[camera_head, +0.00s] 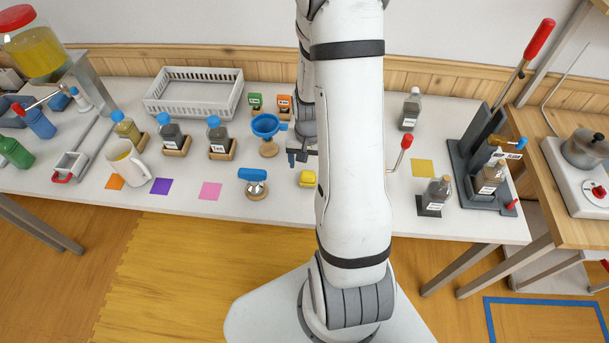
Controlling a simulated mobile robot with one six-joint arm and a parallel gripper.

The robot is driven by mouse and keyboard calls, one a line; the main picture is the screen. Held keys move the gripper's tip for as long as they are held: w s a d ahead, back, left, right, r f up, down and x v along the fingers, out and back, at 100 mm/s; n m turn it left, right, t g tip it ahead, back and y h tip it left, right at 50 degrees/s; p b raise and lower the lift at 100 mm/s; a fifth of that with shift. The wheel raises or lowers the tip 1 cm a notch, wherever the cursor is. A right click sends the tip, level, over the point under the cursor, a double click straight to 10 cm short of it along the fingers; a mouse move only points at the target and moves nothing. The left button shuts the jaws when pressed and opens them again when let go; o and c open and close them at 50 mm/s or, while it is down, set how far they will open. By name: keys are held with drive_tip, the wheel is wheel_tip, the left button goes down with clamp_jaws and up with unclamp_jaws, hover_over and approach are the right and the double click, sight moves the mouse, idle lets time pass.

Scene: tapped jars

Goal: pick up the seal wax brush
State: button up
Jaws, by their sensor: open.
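I cannot make out a clear seal wax brush on the white table (450,222); it may be hidden behind my arm, or too small to tell. A thin rod with a red end (405,142) slants out from behind the right side of my arm; what it belongs to is hidden. My gripper (298,159) is partly hidden by my arm, low over the middle of the table. It is open, and I see nothing between its fingers.
Labelled jars (219,137) and a white basket (195,95) are farther left. A lever press (475,150) stands right. The table's front strip is mostly clear.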

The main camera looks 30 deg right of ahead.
sight(308, 172)
drive_tip(key=shift+w+f+p, duration=0.2)
drive_tip(key=shift+f+p, duration=0.8)
drive_tip(key=shift+f, duration=2.85)
drive_tip(key=shift+c, duration=0.3)
drive_tip(key=c, duration=1)
drive_tip(key=shift+r+b, duration=0.85)
drive_tip(key=shift+r, duration=4.2)
drive_tip(key=o, duration=0.4)
drive_tip(key=c, duration=0.3)
